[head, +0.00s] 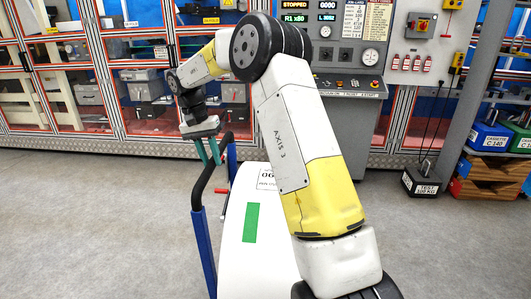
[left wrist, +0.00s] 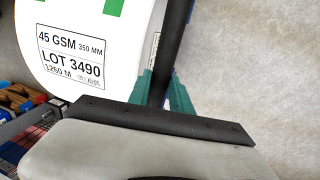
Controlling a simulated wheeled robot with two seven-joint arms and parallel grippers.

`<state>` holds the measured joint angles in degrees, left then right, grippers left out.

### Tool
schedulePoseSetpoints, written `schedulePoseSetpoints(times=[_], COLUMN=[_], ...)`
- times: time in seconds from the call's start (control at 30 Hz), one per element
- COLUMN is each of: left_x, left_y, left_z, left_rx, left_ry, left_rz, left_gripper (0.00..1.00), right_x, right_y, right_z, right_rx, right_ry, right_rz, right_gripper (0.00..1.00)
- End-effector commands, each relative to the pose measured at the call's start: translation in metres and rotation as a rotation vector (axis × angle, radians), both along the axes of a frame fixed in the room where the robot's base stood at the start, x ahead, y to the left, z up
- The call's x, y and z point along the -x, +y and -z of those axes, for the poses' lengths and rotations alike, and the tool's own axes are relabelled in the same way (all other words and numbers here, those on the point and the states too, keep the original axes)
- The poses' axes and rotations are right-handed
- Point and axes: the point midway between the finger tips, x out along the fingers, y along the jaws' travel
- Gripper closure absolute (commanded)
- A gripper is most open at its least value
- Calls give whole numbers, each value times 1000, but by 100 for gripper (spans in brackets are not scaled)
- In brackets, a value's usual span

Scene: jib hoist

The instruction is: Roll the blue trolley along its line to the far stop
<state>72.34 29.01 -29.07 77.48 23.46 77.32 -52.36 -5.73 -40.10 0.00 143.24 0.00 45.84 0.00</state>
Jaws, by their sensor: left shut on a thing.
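The blue trolley (head: 203,248) stands on the grey floor, showing a blue upright post and a bent black handle (head: 199,186). It bears a large white roll (head: 270,250) with a green patch and a label. My left gripper (head: 209,152) has green fingers and is shut on the black handle near its top. In the left wrist view the black handle (left wrist: 175,45) passes between the green fingers (left wrist: 163,92), beside the white roll (left wrist: 60,20) with its "LOT 3490" label. My own arm covers part of the roll. The trolley's wheels, its line and the far stop cannot be made out. My right gripper is not in view.
A long row of red-framed machine cabinets (head: 140,90) runs across the back, with a control panel (head: 352,35) in it. A black test weight box (head: 421,180) and a shelf with bins (head: 490,136) stand at the right. The floor at left (head: 90,220) is clear.

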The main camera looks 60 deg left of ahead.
Motion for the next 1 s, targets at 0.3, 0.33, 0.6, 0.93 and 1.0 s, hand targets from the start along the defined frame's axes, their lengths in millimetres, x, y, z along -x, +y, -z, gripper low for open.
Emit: schedulePoseSetpoints(times=[0.3, 0.33, 0.6, 0.93, 1.0], left_x=[5, 5, 3, 7, 10], left_y=[4, 4, 3, 7, 9], left_z=[0, 0, -1, -29, -42], left_rx=[-15, -14, -10, -14, -15], left_ry=[10, 9, 6, 6, 5], left_rz=[-4, -5, -3, -4, -4], left_gripper=[71, 65, 53, 53, 53], right_x=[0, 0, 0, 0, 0], right_y=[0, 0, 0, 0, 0], right_z=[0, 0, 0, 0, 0], right_rx=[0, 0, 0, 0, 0], right_ry=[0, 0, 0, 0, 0], right_rz=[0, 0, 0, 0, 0], right_gripper=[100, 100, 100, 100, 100])
